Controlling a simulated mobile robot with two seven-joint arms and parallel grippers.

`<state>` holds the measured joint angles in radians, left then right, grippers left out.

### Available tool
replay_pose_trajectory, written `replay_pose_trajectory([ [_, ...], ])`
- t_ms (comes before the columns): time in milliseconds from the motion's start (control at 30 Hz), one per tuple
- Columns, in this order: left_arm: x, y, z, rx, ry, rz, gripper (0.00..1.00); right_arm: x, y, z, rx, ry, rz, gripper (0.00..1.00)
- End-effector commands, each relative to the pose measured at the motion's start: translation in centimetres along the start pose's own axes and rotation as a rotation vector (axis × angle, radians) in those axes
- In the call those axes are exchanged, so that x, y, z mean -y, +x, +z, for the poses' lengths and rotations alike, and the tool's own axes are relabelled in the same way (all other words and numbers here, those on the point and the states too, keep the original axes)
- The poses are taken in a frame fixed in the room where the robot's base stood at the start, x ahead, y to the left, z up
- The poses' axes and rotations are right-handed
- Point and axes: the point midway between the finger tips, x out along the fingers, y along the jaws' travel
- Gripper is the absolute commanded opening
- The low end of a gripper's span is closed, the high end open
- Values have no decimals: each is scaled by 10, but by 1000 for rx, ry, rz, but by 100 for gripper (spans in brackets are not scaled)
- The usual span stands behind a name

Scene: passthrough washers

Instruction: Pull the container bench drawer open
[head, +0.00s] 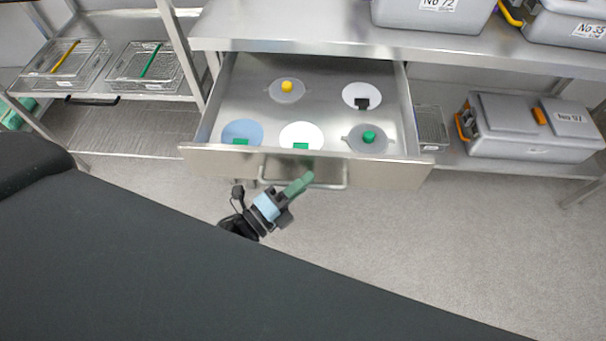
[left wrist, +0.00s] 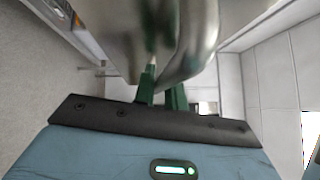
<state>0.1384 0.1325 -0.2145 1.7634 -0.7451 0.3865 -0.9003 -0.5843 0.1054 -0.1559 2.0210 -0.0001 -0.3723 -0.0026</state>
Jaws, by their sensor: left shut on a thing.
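The container bench drawer (head: 310,168) is pulled out from under the steel bench top, and its inside shows. Its bar handle (head: 330,184) is on the drawer front. My left gripper (head: 307,178) is at the handle, with its green fingers shut on it. In the left wrist view the fingers (left wrist: 160,88) close around the curved metal handle bar (left wrist: 195,45). In the drawer lie several round discs, such as a white one with a black block (head: 362,96) and a grey one with a yellow block (head: 287,90). My right gripper is not in view.
Grey containers (head: 430,12) stand on the bench top (head: 350,35). Another grey case (head: 530,128) sits on the lower shelf at right. Wire baskets (head: 145,65) stand on a rack at left. The floor (head: 450,240) in front of the drawer is clear.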

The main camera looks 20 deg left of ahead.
Motion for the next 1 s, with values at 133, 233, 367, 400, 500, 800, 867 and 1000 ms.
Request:
replay_pose_trajectory([
  [133, 0, 0, 0, 1, 1, 0, 0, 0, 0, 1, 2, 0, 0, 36],
  [233, 0, 0, 0, 1, 1, 0, 0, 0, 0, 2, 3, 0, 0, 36],
  [367, 0, 0, 0, 1, 1, 0, 22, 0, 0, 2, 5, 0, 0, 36],
  [400, 0, 0, 0, 1, 1, 0, 22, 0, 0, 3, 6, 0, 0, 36],
  [500, 0, 0, 0, 0, 1, 0, 22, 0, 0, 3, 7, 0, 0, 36],
  [800, -2, -14, 0, 1, -2, 3, 22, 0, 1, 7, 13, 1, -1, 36],
  [867, -2, -24, 0, 1, -2, 5, 22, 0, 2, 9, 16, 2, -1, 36],
  [1000, -2, -47, 0, 1, 0, 5, 22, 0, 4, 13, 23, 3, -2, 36],
])
